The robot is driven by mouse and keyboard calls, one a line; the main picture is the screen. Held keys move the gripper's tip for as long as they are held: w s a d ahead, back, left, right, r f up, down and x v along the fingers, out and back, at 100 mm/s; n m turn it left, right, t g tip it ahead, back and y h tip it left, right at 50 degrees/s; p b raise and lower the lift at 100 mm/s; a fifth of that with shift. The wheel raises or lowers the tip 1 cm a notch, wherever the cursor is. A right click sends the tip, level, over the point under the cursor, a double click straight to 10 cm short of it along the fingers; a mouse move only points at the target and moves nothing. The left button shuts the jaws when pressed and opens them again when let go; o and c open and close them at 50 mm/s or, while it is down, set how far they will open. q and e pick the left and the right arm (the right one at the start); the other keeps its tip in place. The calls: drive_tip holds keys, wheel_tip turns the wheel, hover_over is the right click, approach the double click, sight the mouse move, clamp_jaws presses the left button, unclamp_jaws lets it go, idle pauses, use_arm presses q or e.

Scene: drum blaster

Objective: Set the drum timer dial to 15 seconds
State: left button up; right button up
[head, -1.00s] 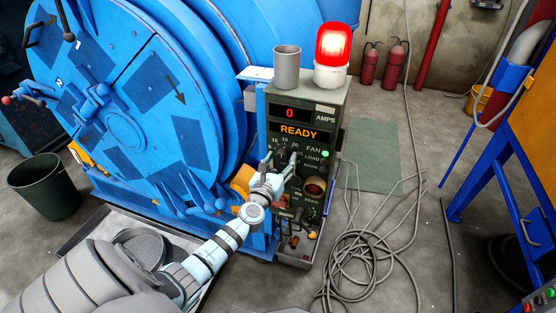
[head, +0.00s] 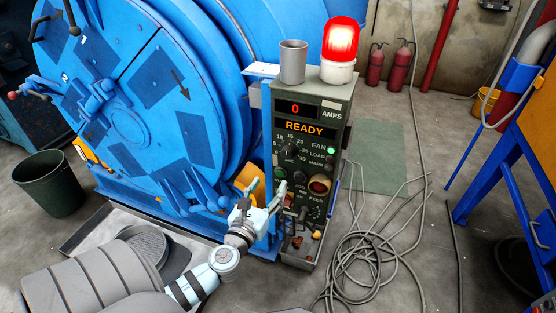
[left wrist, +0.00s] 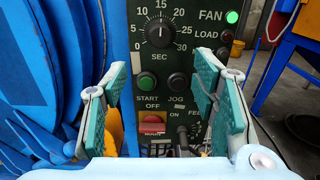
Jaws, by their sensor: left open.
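The drum timer dial (head: 289,150) is a black knob on the dark green control panel, with a scale in seconds. It shows close up in the left wrist view (left wrist: 159,34), where its white pointer mark appears to point up, at about 15. My left gripper (head: 265,188) is open and empty, below and left of the dial in the head view. In the left wrist view its teal-padded fingers (left wrist: 160,101) stand apart below the dial, not touching it. My right gripper is out of view.
Green START (left wrist: 146,80) and dark JOG (left wrist: 177,82) buttons sit below the dial, above a red OFF/ON switch (left wrist: 152,124). The display (head: 304,127) reads READY. A grey cup (head: 292,63) and lit red beacon (head: 340,45) top the box. Cables (head: 370,255) lie right.

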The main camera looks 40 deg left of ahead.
sight(286, 155)
use_arm(q)
drive_tip(key=b+x, duration=0.1)
drive_tip(key=x, duration=1.3)
drive_tip(key=shift+w+a+r, duration=0.1)
drive_tip(key=shift+w+a, duration=0.05)
drive_tip(key=shift+w, duration=0.15)
drive_tip(key=shift+c, duration=0.4)
drive_tip(key=c, duration=1.1)
